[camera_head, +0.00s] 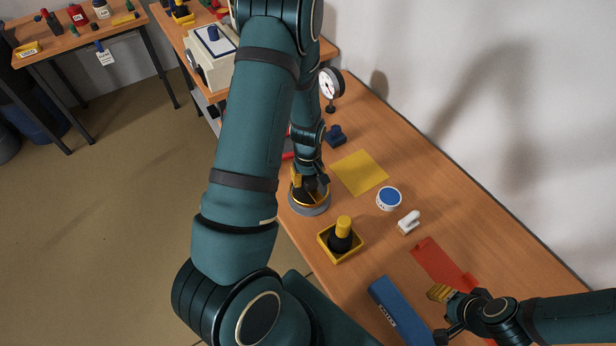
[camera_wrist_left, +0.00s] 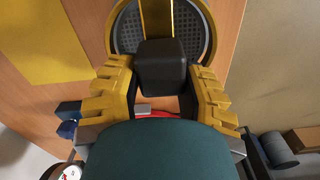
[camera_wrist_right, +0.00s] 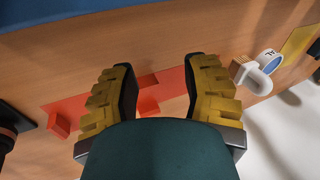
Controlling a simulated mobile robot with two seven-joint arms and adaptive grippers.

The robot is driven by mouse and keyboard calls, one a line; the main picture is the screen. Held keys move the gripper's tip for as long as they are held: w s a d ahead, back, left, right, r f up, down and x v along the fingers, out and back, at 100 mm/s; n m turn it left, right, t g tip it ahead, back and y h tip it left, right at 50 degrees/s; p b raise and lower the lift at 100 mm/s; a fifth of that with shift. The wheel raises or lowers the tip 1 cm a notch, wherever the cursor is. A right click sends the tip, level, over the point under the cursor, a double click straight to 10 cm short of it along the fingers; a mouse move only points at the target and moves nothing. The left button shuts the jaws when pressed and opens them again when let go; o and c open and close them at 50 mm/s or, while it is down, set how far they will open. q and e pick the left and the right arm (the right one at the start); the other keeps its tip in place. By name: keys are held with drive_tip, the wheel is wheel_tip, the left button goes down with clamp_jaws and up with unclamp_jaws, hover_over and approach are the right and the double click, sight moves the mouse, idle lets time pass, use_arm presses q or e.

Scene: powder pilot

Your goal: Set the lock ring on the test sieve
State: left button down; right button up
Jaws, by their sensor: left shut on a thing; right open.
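The test sieve (camera_head: 309,211), a round grey-rimmed pan with dark mesh, stands near the bench's front edge. It also shows in the left wrist view (camera_wrist_left: 190,40). The lock ring is a yellow ring (camera_wrist_left: 211,37) with a yellow crossbar and a black grip block (camera_wrist_left: 161,66). My left gripper (camera_head: 311,182) is above the sieve, its ribbed yellow fingers shut on the black grip block. The ring lies over the sieve's round; whether it is fully seated I cannot tell. My right gripper (camera_head: 447,312) is open and empty above a red mat (camera_head: 437,262).
A yellow tray with a black, yellow-topped piece (camera_head: 343,236), a blue-lidded tub (camera_head: 389,198), a white handled piece (camera_head: 409,222) and a blue case (camera_head: 398,313) are on the bench.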

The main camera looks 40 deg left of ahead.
use_arm(q)
drive_tip(key=shift+f+b, duration=0.45)
drive_tip(key=shift+f, duration=0.1)
use_arm(e)
drive_tip(key=shift+f, duration=0.45)
use_arm(q)
drive_tip(key=shift+c, duration=2.4)
unclamp_jaws()
use_arm(e)
drive_tip(key=shift+r, duration=0.1)
use_arm(q)
drive_tip(key=shift+r+p, duration=2.3)
drive_tip(key=shift+r, duration=0.75)
use_arm(e)
drive_tip(key=shift+r, duration=2.25)
